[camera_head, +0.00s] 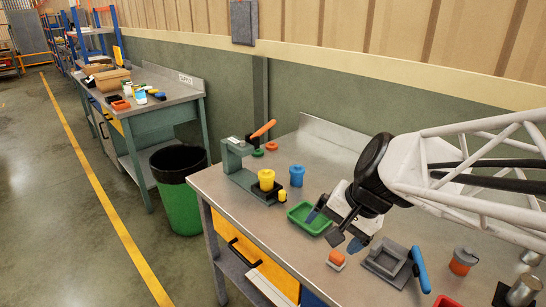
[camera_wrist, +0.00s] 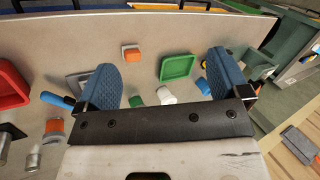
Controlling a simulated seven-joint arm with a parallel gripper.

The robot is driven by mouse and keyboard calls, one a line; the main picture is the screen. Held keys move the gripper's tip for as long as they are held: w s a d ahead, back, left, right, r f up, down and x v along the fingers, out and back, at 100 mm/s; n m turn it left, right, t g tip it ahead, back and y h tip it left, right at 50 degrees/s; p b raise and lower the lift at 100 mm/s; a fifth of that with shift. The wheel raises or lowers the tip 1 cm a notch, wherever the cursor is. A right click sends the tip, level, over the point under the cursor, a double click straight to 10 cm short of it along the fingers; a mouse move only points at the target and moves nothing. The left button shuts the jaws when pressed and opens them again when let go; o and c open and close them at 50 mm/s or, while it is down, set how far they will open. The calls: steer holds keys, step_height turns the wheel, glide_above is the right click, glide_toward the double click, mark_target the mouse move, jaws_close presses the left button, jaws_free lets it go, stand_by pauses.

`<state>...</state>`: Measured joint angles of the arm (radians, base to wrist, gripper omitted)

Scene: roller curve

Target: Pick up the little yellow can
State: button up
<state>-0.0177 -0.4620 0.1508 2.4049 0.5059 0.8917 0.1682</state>
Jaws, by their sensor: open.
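A little yellow can (camera_head: 282,196) stands on the bench beside the base of a green-grey hand press. A larger yellow cup (camera_head: 266,180) sits on the press under its lever. My gripper (camera_head: 335,228) is open and empty above the bench, to the right of the little can and near a green tray. In the wrist view its two blue-padded fingers (camera_wrist: 165,75) are wide apart. I cannot make out the little yellow can clearly in the wrist view.
The green tray (camera_head: 305,222), a blue cup (camera_head: 297,176) and the press (camera_head: 238,160) crowd the can's surroundings. An orange-and-white block (camera_head: 336,259) and a grey fixture (camera_head: 388,262) lie nearer the front. The bench's left front is clear.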

steer(key=w+a+m+y, duration=0.3)
steer(key=w+a+m, duration=0.2)
steer(key=w, duration=0.4)
steer(key=m+t+y, duration=0.2)
steer(key=m+t, duration=0.5)
steer(key=m, duration=1)
glide_toward(270, 175)
steer(key=x, duration=0.4)
steer(key=shift+f, duration=0.1)
steer(key=shift+a, duration=0.1)
steer(key=shift+x, duration=1.25)
steer(key=shift+a, duration=0.1)
steer(key=shift+x, duration=2.55)
steer(key=c, duration=1.1)
